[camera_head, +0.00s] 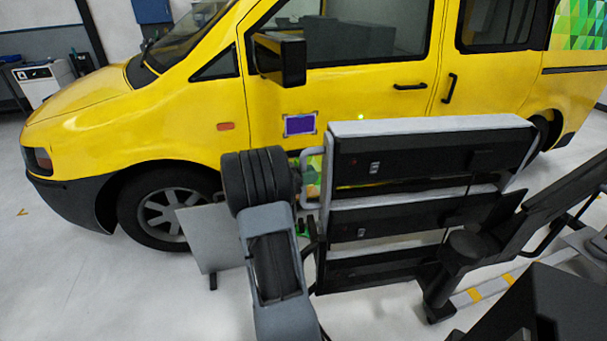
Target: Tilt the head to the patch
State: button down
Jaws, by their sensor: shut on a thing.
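The purple patch (300,124), with a pale border, is on the yellow van's front door. The lamp head (420,215) stands in front of the van, right of my arm. It has three long black panels in a light grey frame, with their black housings facing me. A grey side handle (326,185) runs along its left edge. My gripper (306,187) is at this handle and shut on it, though my wrist hides much of the fingers.
The yellow van (190,115) fills the background. A grey board (210,238) stands by its front wheel, left of my arm. The lamp's dark stand and arm (465,250) take up the right side. Open floor (110,290) lies at the lower left.

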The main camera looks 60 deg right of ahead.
jog(key=c, duration=1)
grip_release()
jog(key=shift+o, duration=0.2)
jog(key=v, duration=1.3)
jog(key=shift+w+a+p, duration=0.2)
jog(key=shift+a+p, duration=0.05)
jog(key=shift+p, duration=0.05)
